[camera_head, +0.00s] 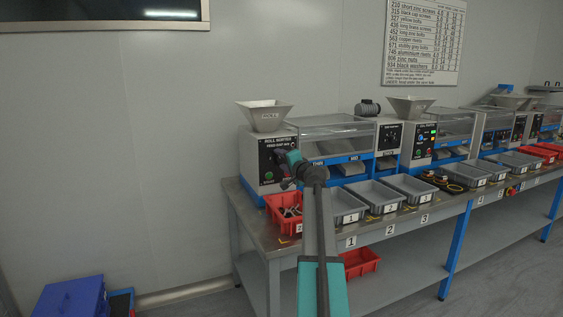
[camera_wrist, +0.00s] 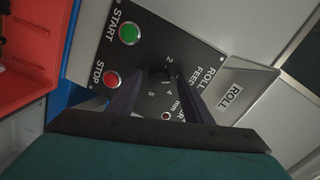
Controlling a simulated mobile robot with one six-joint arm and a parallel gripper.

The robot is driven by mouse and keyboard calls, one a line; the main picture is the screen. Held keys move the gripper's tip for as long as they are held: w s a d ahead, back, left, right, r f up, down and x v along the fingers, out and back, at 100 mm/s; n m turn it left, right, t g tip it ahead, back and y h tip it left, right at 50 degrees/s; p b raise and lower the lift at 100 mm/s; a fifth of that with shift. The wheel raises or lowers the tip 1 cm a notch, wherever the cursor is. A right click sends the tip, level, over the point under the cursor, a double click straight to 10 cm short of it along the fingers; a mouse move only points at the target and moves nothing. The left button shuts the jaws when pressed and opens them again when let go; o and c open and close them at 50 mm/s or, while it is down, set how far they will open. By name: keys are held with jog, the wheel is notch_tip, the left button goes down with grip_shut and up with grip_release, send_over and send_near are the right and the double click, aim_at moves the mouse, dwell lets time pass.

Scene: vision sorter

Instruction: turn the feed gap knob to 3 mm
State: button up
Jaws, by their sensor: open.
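The roll sorter's dark control panel (camera_head: 275,152) faces me on the left machine in the head view; it also fills the middle of the wrist view (camera_wrist: 122,58). The black feed gap knob (camera_wrist: 159,76) sits on it among the white scale figures, of which 2, 4 and 5 are readable. My gripper (camera_wrist: 158,80) is open, with its two dark fingers on either side of the knob. I cannot tell whether they touch it. The knob's pointer is too dark and small to read. In the head view my gripper (camera_head: 292,160) covers part of the panel.
A green START button (camera_wrist: 129,33) and a red STOP button (camera_wrist: 111,79) lie close to the left finger. A red bin (camera_head: 281,207) and grey trays (camera_head: 346,206) stand on the bench below. A hopper (camera_head: 264,115) tops the machine.

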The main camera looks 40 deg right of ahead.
jog(key=f+p+v, duration=0.1)
jog(key=v, duration=1.2)
jog(key=shift+s+a+r, duration=0.2)
jog(key=shift+s+r, duration=0.15)
jog(key=shift+r, duration=0.1)
jog(key=shift+w+p, duration=0.1)
jog(key=shift+p, duration=0.2)
